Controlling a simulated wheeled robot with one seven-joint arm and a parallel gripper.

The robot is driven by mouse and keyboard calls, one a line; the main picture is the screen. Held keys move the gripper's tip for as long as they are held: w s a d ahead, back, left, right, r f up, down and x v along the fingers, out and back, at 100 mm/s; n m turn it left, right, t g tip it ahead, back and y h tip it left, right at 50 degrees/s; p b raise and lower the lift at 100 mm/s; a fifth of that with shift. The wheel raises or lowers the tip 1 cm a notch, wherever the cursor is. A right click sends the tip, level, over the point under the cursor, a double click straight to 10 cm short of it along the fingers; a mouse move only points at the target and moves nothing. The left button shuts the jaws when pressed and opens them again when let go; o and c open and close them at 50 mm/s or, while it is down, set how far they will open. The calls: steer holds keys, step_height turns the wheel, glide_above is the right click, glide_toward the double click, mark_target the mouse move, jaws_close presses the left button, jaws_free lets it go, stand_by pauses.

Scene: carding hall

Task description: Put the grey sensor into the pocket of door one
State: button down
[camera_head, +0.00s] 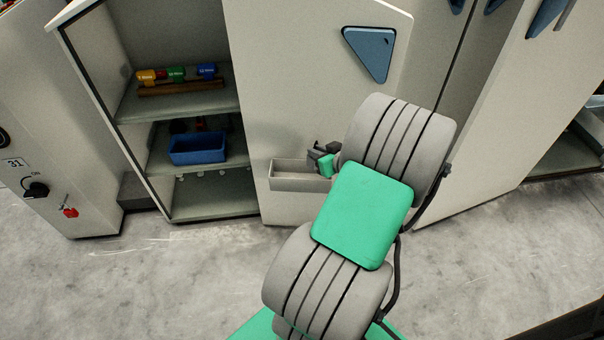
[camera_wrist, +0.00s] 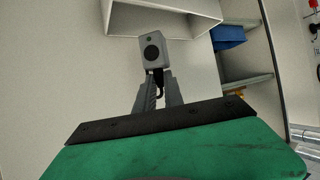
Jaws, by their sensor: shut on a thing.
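The grey sensor (camera_wrist: 153,50) is a small box with a dark round face and a short black tail. My gripper (camera_wrist: 158,82) is shut on its lower end in the wrist view, with the sensor beyond the fingertips. The pocket (camera_wrist: 128,18) is a pale open tray on the cabinet door, just past the sensor in that view. In the head view the pocket (camera_head: 292,183) sits low on the door (camera_head: 310,80), and my gripper (camera_head: 322,156) is at its right end. I cannot tell whether the sensor touches the pocket. The sensor is mostly hidden there by my arm.
Left of the door is an open cabinet with shelves (camera_head: 205,103). It holds yellow, green and blue-topped items (camera_head: 176,74) and a blue bin (camera_head: 198,148). A blue triangular plate (camera_head: 372,52) is on the door above the pocket. Concrete floor (camera_head: 150,280) is clear in front.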

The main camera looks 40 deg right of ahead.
steer(key=shift+w+a+f+b, duration=0.4)
steer(key=shift+w+f+b, duration=0.2)
steer(key=shift+f, duration=0.85)
steer(key=shift+w+a+f+b, duration=0.45)
steer(key=shift+w+f, duration=0.2)
steer(key=shift+f, duration=0.8)
steer(key=shift+w+a+f+b, duration=0.35)
steer(key=shift+w+f+b, duration=0.25)
steer(key=shift+f, duration=0.85)
steer(key=shift+f, duration=0.2)
steer(key=c, duration=1.5)
jaws_free()
steer(key=shift+r, duration=0.1)
steer(key=shift+o, duration=0.2)
